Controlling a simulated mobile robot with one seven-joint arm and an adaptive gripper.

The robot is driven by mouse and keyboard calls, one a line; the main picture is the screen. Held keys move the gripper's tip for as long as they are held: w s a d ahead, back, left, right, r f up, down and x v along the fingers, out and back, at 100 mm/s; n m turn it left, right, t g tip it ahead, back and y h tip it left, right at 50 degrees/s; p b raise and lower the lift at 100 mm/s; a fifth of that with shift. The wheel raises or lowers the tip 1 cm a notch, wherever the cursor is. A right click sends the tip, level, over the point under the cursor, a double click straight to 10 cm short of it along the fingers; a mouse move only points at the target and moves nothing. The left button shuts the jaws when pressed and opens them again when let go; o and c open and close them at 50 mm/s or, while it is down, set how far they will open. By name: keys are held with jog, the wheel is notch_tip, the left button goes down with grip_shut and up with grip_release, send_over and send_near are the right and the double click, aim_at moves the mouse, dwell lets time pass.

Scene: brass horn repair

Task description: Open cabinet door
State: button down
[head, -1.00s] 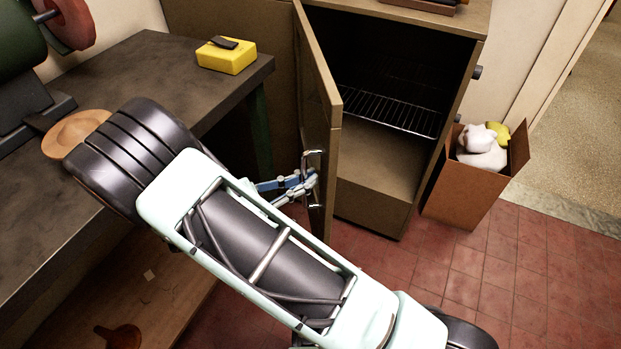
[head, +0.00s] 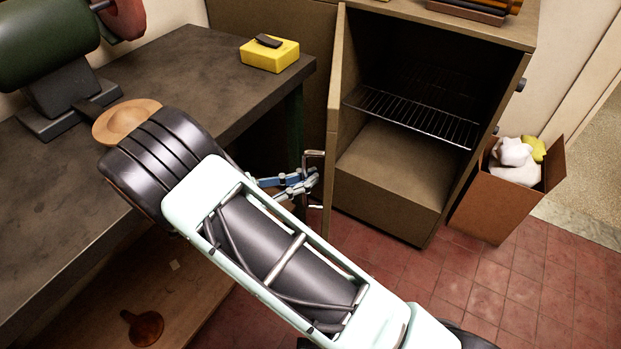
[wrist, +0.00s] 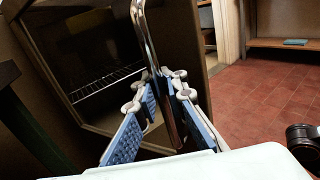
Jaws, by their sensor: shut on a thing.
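The cabinet (head: 392,195) stands at the back with its door (head: 334,125) swung wide open on the left, seen nearly edge-on. The dark inside with a wire shelf (head: 415,112) is exposed. My gripper (head: 312,180) is at the metal door handle (head: 314,155), on the door's outer face. In the wrist view, the handle (wrist: 160,70) is a shiny upright bar between the two blue-padded fingers of my gripper (wrist: 165,90), which are shut on it. My arm covers part of the floor and bench in the head view.
A dark workbench (head: 200,60) stands left of the door, close to its swing, with a yellow box (head: 269,54) and a grinder (head: 50,50) on it. A brown bin (head: 500,208) with rags stands right of the cabinet. Red tile floor (head: 470,285) in front is clear.

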jog(key=shift+s+f, duration=0.1)
jog(key=shift+s, duration=0.15)
jog(key=c, duration=2.2)
grip_release()
jog(key=shift+a, duration=0.1)
jog(key=shift+o, duration=0.9)
